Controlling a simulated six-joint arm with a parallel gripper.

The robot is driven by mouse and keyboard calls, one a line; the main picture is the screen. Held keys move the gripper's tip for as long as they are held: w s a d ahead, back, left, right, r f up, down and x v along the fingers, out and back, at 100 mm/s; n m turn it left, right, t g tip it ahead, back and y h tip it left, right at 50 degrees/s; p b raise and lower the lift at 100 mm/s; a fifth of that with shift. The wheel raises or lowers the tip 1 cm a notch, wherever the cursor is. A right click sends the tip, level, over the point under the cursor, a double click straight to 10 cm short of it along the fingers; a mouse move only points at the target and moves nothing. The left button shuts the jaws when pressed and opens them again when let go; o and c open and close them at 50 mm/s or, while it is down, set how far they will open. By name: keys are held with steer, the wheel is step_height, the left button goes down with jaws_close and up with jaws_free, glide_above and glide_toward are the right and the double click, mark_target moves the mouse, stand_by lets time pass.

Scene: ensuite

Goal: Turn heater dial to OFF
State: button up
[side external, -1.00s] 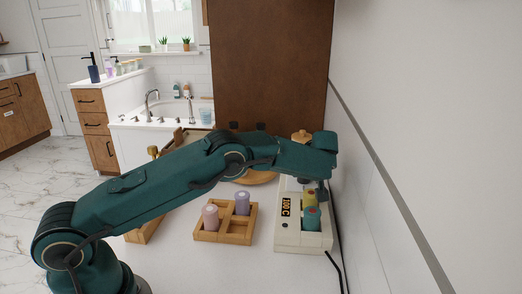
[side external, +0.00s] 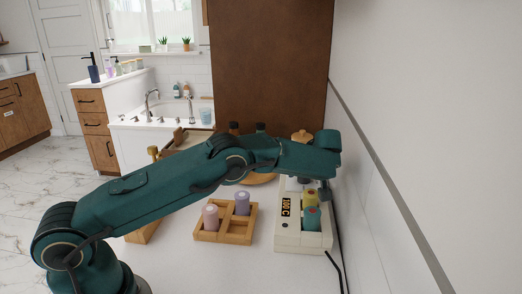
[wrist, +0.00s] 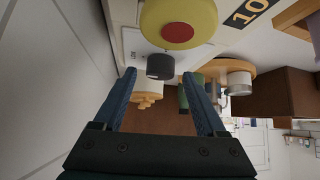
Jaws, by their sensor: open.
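The heater (side external: 289,240) is a cream box with a lit display (side external: 286,207) reading about 100 C, at the right of the counter by the wall.
A yellow roller with a red spot (wrist: 178,20) stands in the heater close to the fingers, with a teal one (side external: 312,217) beside it. A wooden tray (side external: 225,238) holds two rollers to the left. The wall and a black cable (side external: 335,266) are close on the right.

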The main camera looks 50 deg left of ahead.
steer(key=shift+v, duration=2.4)
